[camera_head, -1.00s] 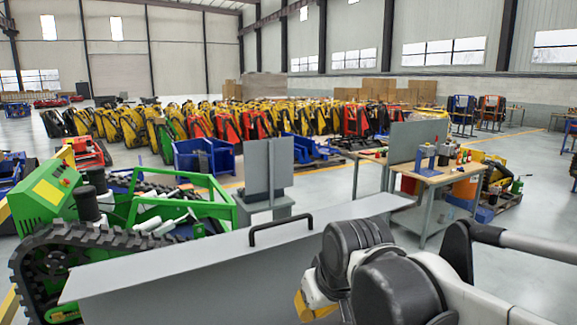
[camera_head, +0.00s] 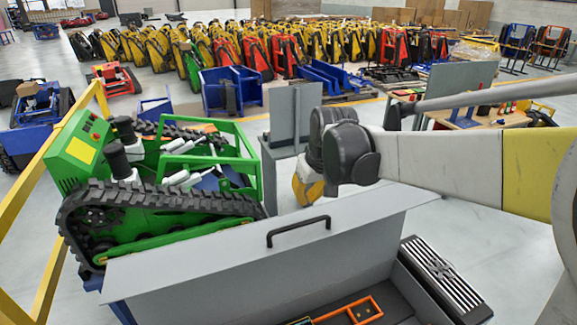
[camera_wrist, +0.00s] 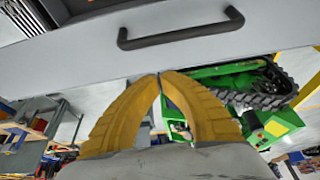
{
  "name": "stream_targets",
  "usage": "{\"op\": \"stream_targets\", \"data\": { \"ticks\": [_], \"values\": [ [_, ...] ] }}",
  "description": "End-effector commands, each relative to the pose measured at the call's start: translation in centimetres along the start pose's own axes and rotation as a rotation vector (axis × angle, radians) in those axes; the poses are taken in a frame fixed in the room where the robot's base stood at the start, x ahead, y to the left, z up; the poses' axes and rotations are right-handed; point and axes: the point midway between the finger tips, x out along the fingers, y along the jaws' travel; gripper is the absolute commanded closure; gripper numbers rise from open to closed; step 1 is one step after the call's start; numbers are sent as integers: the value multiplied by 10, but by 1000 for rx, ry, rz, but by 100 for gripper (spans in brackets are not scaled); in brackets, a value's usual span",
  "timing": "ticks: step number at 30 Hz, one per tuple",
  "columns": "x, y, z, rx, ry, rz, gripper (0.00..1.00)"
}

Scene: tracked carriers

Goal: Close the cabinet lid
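The grey cabinet lid (camera_head: 210,285) stands raised and open in the head view, with a black bar handle (camera_head: 298,228) on the side facing me. Below it, part of the open cabinet shows an orange-framed item (camera_head: 348,312) inside. My gripper (camera_wrist: 160,76) has yellow fingers whose tips meet with nothing between them. In the head view it hangs just beyond the lid's upper edge, partly hidden by my wrist. In the wrist view the lid (camera_wrist: 75,62) and its handle (camera_wrist: 180,33) lie ahead of the fingertips; I cannot tell whether they touch the lid.
A green tracked carrier (camera_head: 170,205) stands close behind the lid at left. A black slotted tray (camera_head: 440,275) sits at the cabinet's right side. A grey stand (camera_head: 292,125) is beyond the gripper. A yellow rail (camera_head: 45,185) runs at far left; floor at right is clear.

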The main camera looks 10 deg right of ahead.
Motion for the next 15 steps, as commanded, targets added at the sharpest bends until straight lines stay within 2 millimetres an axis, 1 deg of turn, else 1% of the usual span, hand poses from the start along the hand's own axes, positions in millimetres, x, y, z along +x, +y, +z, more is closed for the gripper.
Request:
{"op": "stream_targets", "data": {
  "ticks": [1,3,7,10,15],
  "values": [
    [11,0,-1,0,0,0,100],
    [26,0,-1,0,0,0,100],
    [52,0,-1,0,0,0,100],
    [38,0,13,1,0,0,100],
    [28,0,27,0,0,0,100]
  ]
}}
